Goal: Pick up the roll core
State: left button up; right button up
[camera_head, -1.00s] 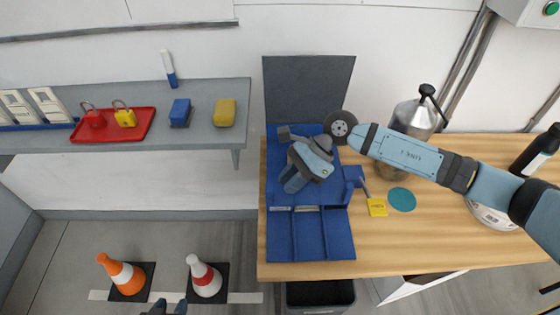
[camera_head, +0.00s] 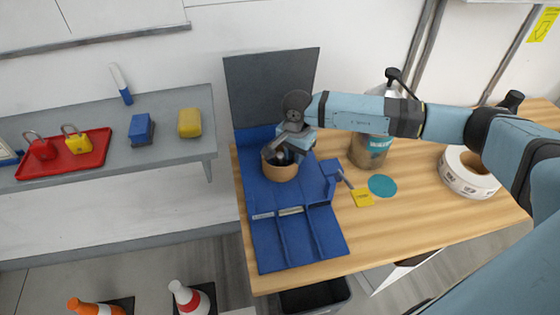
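The roll core (camera_head: 281,172), a short brown cardboard ring, stands upright in the upper part of the blue organizer (camera_head: 259,198) on the wooden bench. My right gripper (camera_head: 286,155) reaches down at the core from above, with dark finger parts at its opening. The gripper body hides the back of the rim. I cannot tell whether the fingers grip the wall or how far apart they are. My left gripper is out of view.
A metal canister (camera_head: 370,150) stands right of the organizer, near a teal disc (camera_head: 383,186) and a yellow note (camera_head: 362,198). A label roll (camera_head: 468,172) lies farther right. A grey shelf (camera_head: 180,160) with a red tray (camera_head: 70,160) is at the left. A dark bin (camera_head: 315,296) stands below.

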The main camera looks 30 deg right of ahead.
aim_at(294, 176)
jog(key=shift+s+f, duration=0.15)
jog(key=shift+f, duration=2.6)
grip_shut()
jog(key=shift+r, duration=0.1)
